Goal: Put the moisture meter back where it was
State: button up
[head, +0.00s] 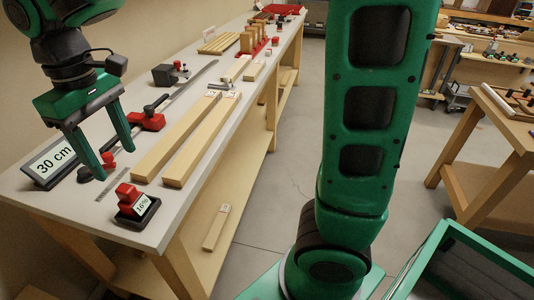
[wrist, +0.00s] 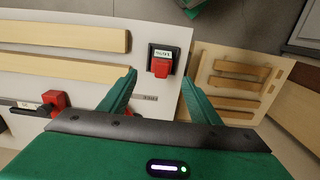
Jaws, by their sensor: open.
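The moisture meter (head: 133,203), a red and black block with a small display reading about 16%, stands on the near end of the white bench top. It also shows in the wrist view (wrist: 163,67), just beyond and between the fingertips. My gripper (head: 115,163) is open and empty, pointing down over the bench, above and behind the meter in the head view. The fingers are apart from the meter. In the wrist view both fingers of my gripper (wrist: 158,78) show spread wide.
A "30 cm" sign (head: 51,162) stands at the bench's left edge. A long metal bar with a red slider (head: 150,121) and two wooden boards (head: 178,135) lie beyond. A board lies on the lower shelf (head: 217,227). The bench top around the meter is mostly clear.

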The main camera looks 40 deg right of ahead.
jog(key=s+d+f+m, duration=0.2)
jog(key=s+d+m, duration=0.1)
jog(key=d, duration=0.8)
jog(key=s+d+f+m, duration=0.1)
jog(key=s+d+m, duration=0.15)
jog(key=d, duration=0.85)
jog(key=s+d+f+m, duration=0.3)
jog(key=s+d, duration=0.3)
jog(key=s, duration=0.1)
jog(key=s+d+f+m, duration=0.3)
jog(key=s+d, duration=0.3)
jog(key=s, duration=0.2)
jog(key=shift+d+m, duration=0.25)
jog(key=shift+m, duration=0.5)
jog(key=shift+f, duration=0.1)
